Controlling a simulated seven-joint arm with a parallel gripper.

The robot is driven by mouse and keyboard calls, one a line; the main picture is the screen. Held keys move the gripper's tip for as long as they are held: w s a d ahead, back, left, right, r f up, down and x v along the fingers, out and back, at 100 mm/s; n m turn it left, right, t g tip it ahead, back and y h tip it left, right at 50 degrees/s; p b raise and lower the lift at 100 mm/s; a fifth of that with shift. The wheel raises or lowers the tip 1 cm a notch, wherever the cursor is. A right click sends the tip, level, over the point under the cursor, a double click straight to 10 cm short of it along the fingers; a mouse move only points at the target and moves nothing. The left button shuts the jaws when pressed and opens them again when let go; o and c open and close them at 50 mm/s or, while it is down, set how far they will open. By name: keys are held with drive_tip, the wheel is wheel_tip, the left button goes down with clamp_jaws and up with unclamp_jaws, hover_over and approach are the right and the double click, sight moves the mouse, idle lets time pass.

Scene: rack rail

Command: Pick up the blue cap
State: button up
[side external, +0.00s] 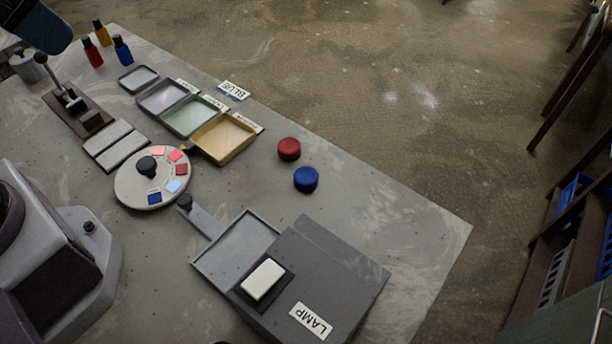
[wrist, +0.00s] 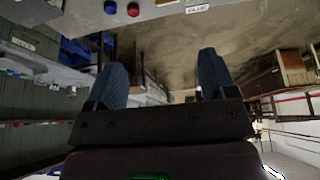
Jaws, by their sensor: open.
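The blue cap (side external: 306,179) is a short round piece lying on the grey table, just in front of the similar red cap (side external: 289,149). Nothing touches it. In the wrist view the blue cap (wrist: 110,7) is at the top edge, beside the red cap (wrist: 133,9). My gripper (wrist: 160,68) shows two blue fingers spread wide with nothing between them. It is well away from both caps. In the side view only a blue part that looks like one of my fingers shows at the top left corner.
A grey lamp box (side external: 345,270) with a sliding tray stands in front of the caps.

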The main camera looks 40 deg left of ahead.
drive_tip(key=w+d+f+g, duration=0.3)
drive_tip(key=w+d+f, duration=0.1)
drive_tip(key=w, duration=0.1)
drive_tip(key=n+g, duration=0.2)
drive_tip(key=n, duration=1.4)
hover_over(306, 175)
wheel_tip(306, 175, down, 17)
wheel_tip(306, 175, down, 7)
drive_tip(key=shift+w+a+r, duration=0.1)
drive_tip(key=shift+w, duration=0.05)
drive_tip(key=shift+f, duration=2.95)
drive_tip(key=shift+s, duration=0.2)
drive_tip(key=c, duration=0.8)
